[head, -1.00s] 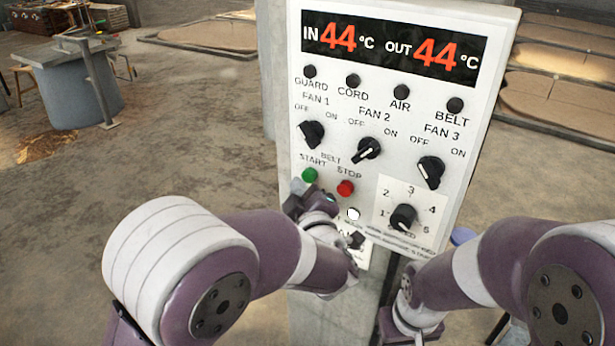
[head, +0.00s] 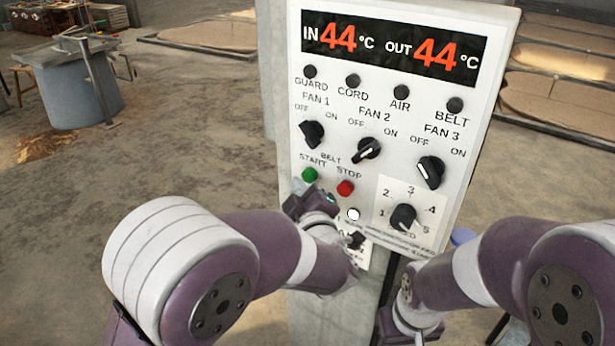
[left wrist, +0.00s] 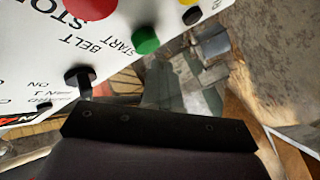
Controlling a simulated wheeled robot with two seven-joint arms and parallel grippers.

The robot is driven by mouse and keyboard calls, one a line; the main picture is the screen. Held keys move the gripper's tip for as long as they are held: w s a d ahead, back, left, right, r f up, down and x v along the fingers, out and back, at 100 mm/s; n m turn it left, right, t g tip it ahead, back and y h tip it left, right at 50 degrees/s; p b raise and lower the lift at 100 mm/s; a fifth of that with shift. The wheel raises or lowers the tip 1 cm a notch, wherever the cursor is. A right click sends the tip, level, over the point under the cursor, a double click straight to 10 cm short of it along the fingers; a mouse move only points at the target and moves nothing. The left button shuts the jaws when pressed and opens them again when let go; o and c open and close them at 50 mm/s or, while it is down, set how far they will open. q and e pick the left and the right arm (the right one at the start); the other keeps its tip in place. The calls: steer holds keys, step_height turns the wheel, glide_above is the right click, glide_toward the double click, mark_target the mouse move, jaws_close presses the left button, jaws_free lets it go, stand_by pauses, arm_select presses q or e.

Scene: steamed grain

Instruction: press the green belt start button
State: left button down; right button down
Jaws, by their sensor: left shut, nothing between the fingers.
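The green belt start button (head: 309,174) is on the white control panel (head: 478,110), under the word START and left of the red stop button (head: 345,187). My left gripper (head: 301,198) is shut and empty, just below the green button in the head view. I see a small gap between them there. The left wrist view also shows the green button (left wrist: 146,40), beyond the dark gripper body (left wrist: 155,125), with no contact visible. My right gripper is low at the bottom of the head view, its fingers not distinguishable.
Black fan knobs (head: 367,149) sit above the buttons. A speed knob (head: 403,217) and a white button (head: 353,214) are close to my left gripper. The panel stands on a grey post (head: 315,318). Open floor lies to the left.

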arm_select(q)
steer(key=shift+w+d, duration=0.25)
steer(key=shift+w, duration=0.1)
steer(key=shift+w+d, duration=0.25)
steer(key=shift+w, duration=0.15)
stand_by(0.9)
steer(key=shift+s, duration=0.1)
steer(key=shift+s+a+b, duration=0.45)
steer(key=shift+s+a, duration=0.05)
steer(key=shift+s, duration=0.15)
